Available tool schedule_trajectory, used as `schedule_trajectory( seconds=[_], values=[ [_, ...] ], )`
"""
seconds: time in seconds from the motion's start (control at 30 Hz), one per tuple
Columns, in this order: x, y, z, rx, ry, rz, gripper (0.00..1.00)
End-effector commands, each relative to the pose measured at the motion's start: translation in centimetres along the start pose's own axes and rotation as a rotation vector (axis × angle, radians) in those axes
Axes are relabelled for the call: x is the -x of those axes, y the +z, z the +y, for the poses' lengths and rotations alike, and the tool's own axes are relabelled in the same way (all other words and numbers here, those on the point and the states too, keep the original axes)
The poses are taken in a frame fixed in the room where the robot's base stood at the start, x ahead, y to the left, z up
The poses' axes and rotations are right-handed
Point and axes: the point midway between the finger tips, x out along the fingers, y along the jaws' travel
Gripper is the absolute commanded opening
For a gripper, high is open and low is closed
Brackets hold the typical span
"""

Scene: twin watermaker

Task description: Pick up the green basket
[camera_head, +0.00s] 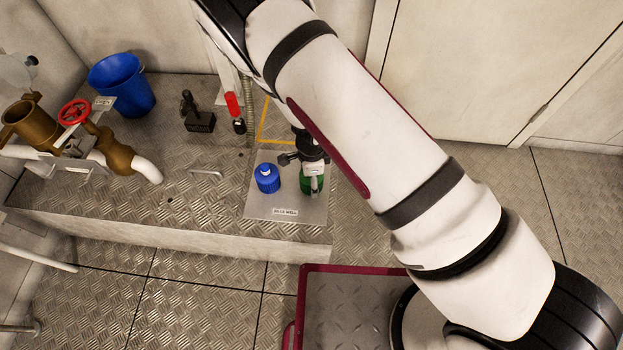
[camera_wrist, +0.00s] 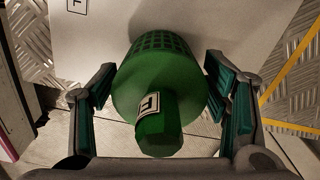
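A blue basket (camera_head: 267,178) stands just left on the same plate. A blue bucket (camera_head: 122,84), a brass valve with a red handwheel (camera_head: 74,112), a dark device (camera_head: 198,118) and a red-handled part (camera_head: 233,105) stand further left and back. Yellow tape (camera_head: 262,122) marks the platform behind.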

Motion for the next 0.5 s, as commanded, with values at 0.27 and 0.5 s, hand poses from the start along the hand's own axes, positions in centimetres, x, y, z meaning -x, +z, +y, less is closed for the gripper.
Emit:
schedule_trajectory(
  seconds=[0.27,0.5],
  values=[
    [0.01,-0.01,0.00,0.000,0.000,0.000,0.27],
    [0.23,-0.01,0.00,0.000,0.000,0.000,0.27]
  ],
)
